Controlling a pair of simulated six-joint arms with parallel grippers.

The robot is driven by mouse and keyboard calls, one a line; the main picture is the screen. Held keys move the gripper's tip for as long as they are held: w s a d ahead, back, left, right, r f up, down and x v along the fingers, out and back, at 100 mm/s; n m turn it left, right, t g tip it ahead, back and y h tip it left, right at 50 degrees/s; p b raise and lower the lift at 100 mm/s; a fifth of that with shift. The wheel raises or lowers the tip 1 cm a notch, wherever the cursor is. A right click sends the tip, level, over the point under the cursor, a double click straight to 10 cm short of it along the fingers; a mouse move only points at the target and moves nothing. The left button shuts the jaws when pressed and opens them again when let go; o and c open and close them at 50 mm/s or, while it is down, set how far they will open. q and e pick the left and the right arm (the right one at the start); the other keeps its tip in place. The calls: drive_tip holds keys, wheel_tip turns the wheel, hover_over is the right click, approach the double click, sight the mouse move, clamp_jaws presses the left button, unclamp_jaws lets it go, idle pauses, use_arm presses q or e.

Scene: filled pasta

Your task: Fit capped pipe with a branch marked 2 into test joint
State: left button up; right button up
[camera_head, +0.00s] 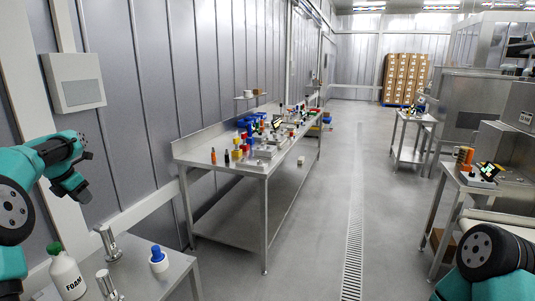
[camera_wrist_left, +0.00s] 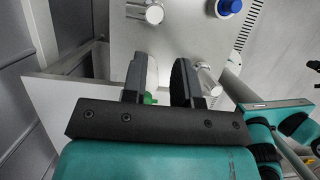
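Two shiny metal pipe pieces stand on the small steel table at the lower left, the farther one (camera_head: 108,242) and the nearer one (camera_head: 107,284). In the left wrist view one metal piece (camera_wrist_left: 146,12) is at the top and another (camera_wrist_left: 207,79) is right of the fingers. I cannot read a mark 2 on either, or tell which is the test joint. My left gripper (camera_wrist_left: 163,80) has its dark fingers apart, with a clear gap and nothing gripped. A green cap (camera_wrist_left: 150,98) shows beyond the gap. My right gripper is out of view.
A white bottle lettered FOAM (camera_head: 67,275) and a white holder with a blue top (camera_head: 158,259) stand on the small table (camera_head: 137,258). A long steel bench (camera_head: 238,174) with many small items stands beyond.

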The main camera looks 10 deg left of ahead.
use_arm(q)
drive_tip(key=v, duration=0.5)
drive_tip(key=shift+r, duration=0.2)
